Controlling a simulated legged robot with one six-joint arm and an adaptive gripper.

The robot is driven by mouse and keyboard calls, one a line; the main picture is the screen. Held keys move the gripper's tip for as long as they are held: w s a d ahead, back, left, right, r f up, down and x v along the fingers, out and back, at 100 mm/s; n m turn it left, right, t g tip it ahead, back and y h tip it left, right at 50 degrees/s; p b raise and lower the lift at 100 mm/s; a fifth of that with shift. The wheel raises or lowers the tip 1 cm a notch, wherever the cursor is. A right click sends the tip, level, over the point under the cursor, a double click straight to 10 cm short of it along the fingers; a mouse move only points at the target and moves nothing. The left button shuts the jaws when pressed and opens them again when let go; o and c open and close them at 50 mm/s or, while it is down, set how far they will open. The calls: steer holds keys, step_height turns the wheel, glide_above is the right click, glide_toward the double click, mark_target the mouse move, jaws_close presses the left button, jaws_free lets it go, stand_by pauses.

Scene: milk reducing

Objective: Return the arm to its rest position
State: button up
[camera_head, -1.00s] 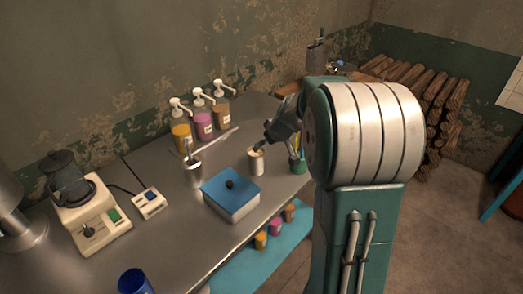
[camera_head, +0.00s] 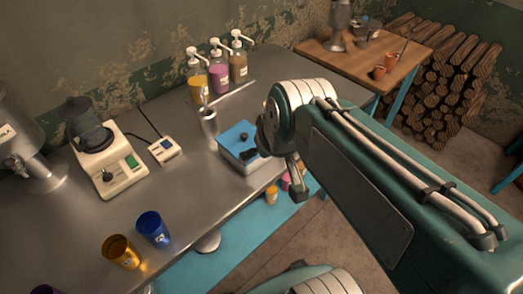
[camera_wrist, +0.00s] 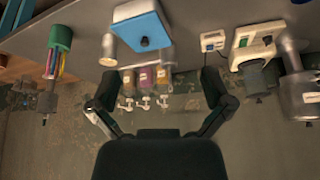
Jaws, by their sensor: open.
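In the head view the fingers are largely hidden by the arm. The blue-lidded white box (camera_head: 241,142) stands on the metal counter just left of the arm; it also shows in the wrist view (camera_wrist: 145,30). A small white cup (camera_wrist: 108,52) stands beside it in the wrist view.
A wooden table (camera_head: 402,57) and stacked logs (camera_head: 455,80) are behind.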

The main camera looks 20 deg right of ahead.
steer(key=shift+m, duration=0.3)
steer(key=s, duration=0.4)
steer(key=shift+s+a+f, duration=0.2)
steer(key=shift+a+f, duration=0.05)
steer(key=shift+f, duration=0.15)
